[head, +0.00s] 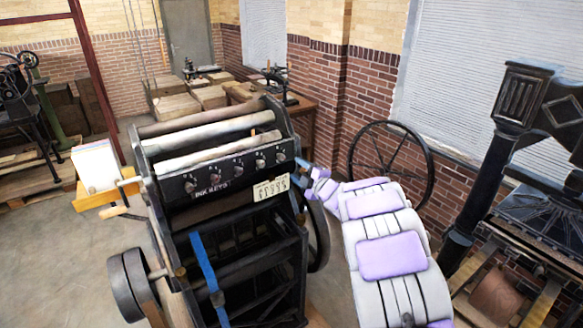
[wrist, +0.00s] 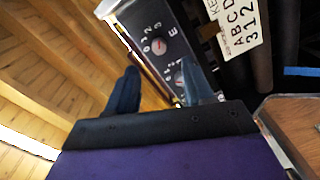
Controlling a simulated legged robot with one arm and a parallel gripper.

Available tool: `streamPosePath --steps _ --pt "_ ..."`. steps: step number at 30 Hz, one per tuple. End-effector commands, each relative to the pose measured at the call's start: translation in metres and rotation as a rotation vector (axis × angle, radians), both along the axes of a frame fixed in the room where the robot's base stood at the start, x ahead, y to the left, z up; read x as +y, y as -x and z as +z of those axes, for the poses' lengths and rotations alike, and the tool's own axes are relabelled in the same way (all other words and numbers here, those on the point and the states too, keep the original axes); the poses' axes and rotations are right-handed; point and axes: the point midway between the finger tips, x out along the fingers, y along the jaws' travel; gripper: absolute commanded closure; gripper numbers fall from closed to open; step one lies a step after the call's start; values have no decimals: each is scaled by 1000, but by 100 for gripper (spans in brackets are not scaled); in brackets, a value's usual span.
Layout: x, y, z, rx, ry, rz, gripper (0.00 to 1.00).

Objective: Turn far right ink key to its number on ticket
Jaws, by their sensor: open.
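The ink key panel on the press carries a row of dial knobs. The far right ink key (head: 280,157) is at the panel's right end in the head view. In the wrist view the key marked E (wrist: 158,46) has a red mark and digits around it; its exact setting is unclear. Another knob (wrist: 180,75) sits below it, close to the right finger. The ticket (head: 270,188) shows letters over digits; the wrist view cuts it off (wrist: 238,28), so E's number is not readable. My gripper (wrist: 160,80) is open and empty, its fingers short of the E key. In the head view my gripper (head: 308,172) is just right of the panel.
The press rollers (head: 215,128) lie behind the panel. A large spoked wheel (head: 390,165) stands behind my arm. Another dark press (head: 510,200) is at the right. A paper stack on a wooden shelf (head: 97,168) stands at the left. Open floor shows left of the press.

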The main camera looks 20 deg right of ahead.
Motion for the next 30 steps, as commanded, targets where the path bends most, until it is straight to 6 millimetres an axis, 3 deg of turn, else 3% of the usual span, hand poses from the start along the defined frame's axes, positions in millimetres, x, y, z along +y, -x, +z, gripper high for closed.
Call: streamPosePath --steps 6,13,30 --pt "-15 38 -1 4 0 -4 48" --pt "-25 67 0 4 1 -2 48" --pt "-28 75 1 4 0 -1 48"
